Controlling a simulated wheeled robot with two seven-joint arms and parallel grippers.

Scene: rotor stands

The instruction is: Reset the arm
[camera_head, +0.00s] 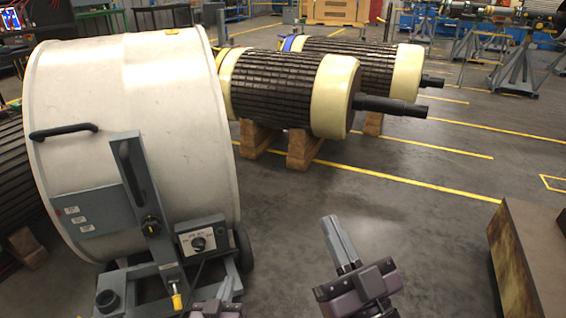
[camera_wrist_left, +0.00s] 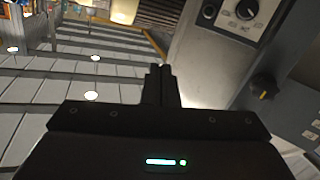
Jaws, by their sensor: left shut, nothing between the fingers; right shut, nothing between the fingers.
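My right gripper (camera_head: 335,228) rises from the bottom centre of the head view. Its two grey fingers are together, with nothing between them, above the bare floor. In the left wrist view my left gripper's dark fingers (camera_wrist_left: 160,74) are closed together and empty. They point toward the drum's grey control side, and I cannot tell the exact gap.
A large white drum fan (camera_head: 130,95) with a control box (camera_head: 201,238) stands close at left. Two dark rotors (camera_head: 275,90) (camera_head: 375,65) rest on wooden blocks (camera_head: 304,149) behind. A rusty box (camera_head: 530,250) stands at right. The middle floor (camera_head: 420,215) is clear.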

